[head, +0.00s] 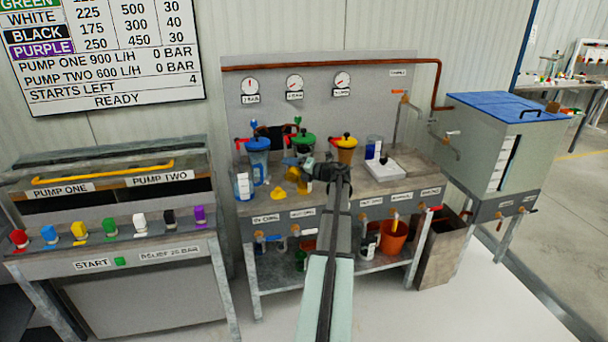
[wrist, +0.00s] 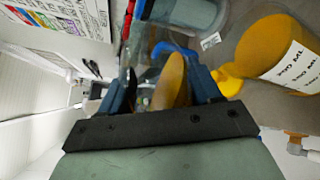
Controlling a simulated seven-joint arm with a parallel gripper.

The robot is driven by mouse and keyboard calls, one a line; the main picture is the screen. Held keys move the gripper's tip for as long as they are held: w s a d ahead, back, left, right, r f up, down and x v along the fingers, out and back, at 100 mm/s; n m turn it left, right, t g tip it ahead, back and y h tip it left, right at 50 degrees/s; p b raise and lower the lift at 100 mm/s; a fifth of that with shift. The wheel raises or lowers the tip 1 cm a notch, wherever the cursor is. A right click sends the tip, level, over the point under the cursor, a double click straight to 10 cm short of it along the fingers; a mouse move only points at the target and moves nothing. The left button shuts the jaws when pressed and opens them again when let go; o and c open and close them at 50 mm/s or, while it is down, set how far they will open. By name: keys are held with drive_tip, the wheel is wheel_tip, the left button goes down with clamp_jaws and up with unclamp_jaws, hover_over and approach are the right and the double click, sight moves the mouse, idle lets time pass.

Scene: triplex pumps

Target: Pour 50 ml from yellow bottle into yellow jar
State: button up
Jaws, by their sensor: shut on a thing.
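The yellow bottle (wrist: 270,45), orange-yellow with a white label, lies at the upper right of the wrist view, and a bright yellow piece (wrist: 230,79) shows beside it. In the head view a yellow shape (head: 302,186) shows under my gripper (head: 302,168), partly hidden by it. My gripper (wrist: 165,88) is shut on a narrow orange-yellow piece (wrist: 172,82); I cannot tell whether it belongs to the bottle. A small yellow piece (head: 278,194) sits on the bench to its left. The yellow jar (head: 346,153), dark-knobbed, stands right of my gripper.
A blue jar (head: 258,160) and a green jar (head: 303,141) stand along the bench back. A white-labelled container (head: 243,187) stands at the left end. A white device (head: 383,167) and a blue-filled beaker (head: 373,148) are to the right. A copper pipe crosses the back panel.

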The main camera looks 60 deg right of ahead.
drive_tip(key=n, duration=0.1)
drive_tip(key=r+n, duration=0.1)
drive_tip(key=shift+d+n+h, duration=0.3)
drive_tip(key=shift+d+n, duration=0.05)
drive_tip(key=shift+n, duration=0.05)
drive_tip(key=shift+f+n, duration=0.3)
drive_tip(key=shift+n, duration=0.2)
drive_tip(key=shift+a+n+t, duration=0.4)
drive_tip(key=shift+a+n, duration=0.05)
drive_tip(key=shift+n, duration=0.45)
drive_tip(key=shift+a+f+n+h, duration=0.35)
drive_tip(key=shift+f+n, duration=0.25)
drive_tip(key=shift+n, duration=0.2)
drive_tip(key=shift+a+f+n, duration=0.15)
drive_tip(key=shift+a+n, duration=0.15)
drive_tip(key=shift+n, duration=0.5)
drive_tip(key=shift+f+t, duration=0.2)
drive_tip(key=shift+t, duration=0.1)
drive_tip(key=shift+s+a+f+n, duration=0.1)
drive_tip(key=shift+f+n, duration=0.3)
drive_tip(key=shift+f, duration=0.6)
drive_tip(key=shift+w+a+f+n, duration=0.15)
drive_tip(key=shift+f+n, duration=0.25)
drive_tip(key=shift+f, duration=0.55)
drive_tip(key=shift+s+a+f+n, duration=0.15)
drive_tip(key=shift+f+n, duration=0.25)
drive_tip(key=shift+f, duration=0.6)
